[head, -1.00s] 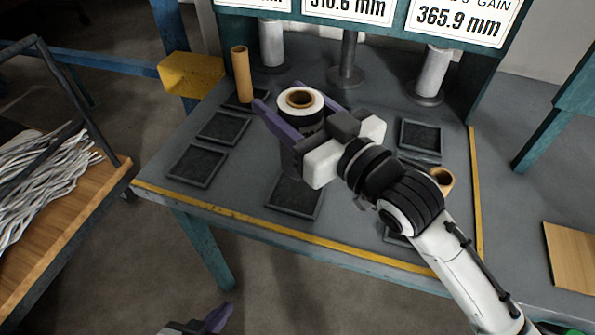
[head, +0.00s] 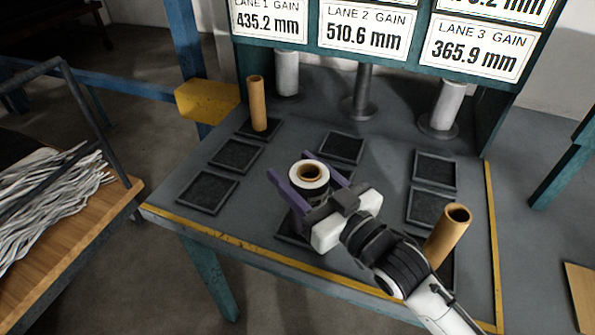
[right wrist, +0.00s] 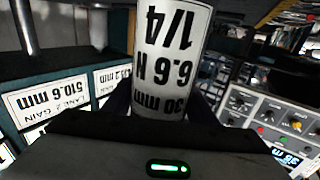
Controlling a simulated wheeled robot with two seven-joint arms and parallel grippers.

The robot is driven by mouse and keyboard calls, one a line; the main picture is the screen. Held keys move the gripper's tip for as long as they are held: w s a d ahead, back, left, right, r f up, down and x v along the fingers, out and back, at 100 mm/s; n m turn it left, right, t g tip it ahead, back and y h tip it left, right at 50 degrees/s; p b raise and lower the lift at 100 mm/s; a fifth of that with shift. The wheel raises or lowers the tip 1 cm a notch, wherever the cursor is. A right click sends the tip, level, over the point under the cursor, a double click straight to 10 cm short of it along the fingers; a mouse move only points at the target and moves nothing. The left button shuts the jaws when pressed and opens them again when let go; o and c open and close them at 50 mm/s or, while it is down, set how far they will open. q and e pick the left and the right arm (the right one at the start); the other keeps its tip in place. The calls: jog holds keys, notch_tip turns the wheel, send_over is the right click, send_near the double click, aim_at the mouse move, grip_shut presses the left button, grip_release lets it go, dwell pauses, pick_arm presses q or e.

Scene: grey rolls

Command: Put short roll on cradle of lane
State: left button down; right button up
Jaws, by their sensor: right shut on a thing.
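A short white-wrapped roll (head: 309,187) with a brown core is held upright in my right gripper (head: 288,164). The purple fingers lie on either side of it. In the right wrist view the roll (right wrist: 172,62) shows a label reading 1/4, 6.6 N and 30 mm, upside down. It is over the middle column of dark square pads, between the back middle pad (head: 342,147) and a front middle pad (head: 290,232) partly hidden by the gripper. I cannot tell its height. Signs read lane 1 (head: 269,20), lane 2 (head: 362,32) and lane 3 (head: 477,48). My left gripper is out of view.
A brown tube (head: 258,105) stands on the back left pad. Another brown tube (head: 447,236) stands at the front right, near my right arm. Empty pads lie at left (head: 207,192) and right (head: 434,170). Posts (head: 362,90) stand along the back.

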jog(key=shift+f, duration=0.1)
jog(key=o, duration=1.3)
jog(key=shift+c, duration=0.2)
send_near(317, 191)
jog(key=x, duration=0.4)
jog(key=shift+w+a, duration=0.2)
jog(key=shift+a, duration=0.05)
jog(key=shift+s+d, duration=0.4)
jog(key=shift+s, duration=0.1)
